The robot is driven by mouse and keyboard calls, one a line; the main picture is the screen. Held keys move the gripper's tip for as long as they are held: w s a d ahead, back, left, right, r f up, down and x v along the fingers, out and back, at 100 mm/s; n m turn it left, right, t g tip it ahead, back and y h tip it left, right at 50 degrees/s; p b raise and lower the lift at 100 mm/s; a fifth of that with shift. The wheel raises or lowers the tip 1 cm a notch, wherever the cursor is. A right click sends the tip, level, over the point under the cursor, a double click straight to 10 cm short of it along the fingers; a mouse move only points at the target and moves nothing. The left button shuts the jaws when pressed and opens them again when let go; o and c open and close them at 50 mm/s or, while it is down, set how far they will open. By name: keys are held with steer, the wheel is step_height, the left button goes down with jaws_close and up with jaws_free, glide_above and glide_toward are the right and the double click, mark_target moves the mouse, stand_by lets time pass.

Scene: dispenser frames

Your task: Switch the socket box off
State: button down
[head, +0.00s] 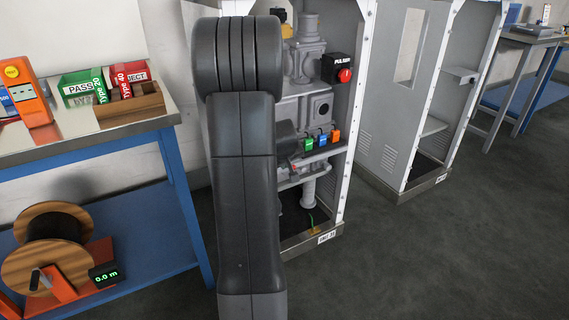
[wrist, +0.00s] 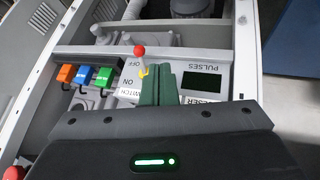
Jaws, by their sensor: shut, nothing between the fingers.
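The socket box (wrist: 205,65) shows in the wrist view as a light grey panel seen upside down. Its switch lever (wrist: 141,62) has a red ball tip and a yellow base, and stands beside the OFF and ON labels. The ball points toward the top of the picture, nearer the OFF side. My gripper (wrist: 160,72) has its green fingers shut and empty, just right of the lever; I cannot tell whether they touch it. In the head view my arm hides most of the box and the gripper.
Orange, blue and green connectors (wrist: 84,75) sit left of the lever. A dark PULSES display (wrist: 202,82) is at the right. In the head view, a red push button (head: 345,75) is on the cabinet, and a blue workbench (head: 178,180) stands left. The floor (head: 450,240) is clear at right.

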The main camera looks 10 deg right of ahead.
steer(key=s+r+p, duration=0.1)
steer(key=s+r, duration=0.2)
steer(key=s, duration=0.4)
steer(key=shift+s+d, duration=0.25)
steer(key=shift+w, duration=0.1)
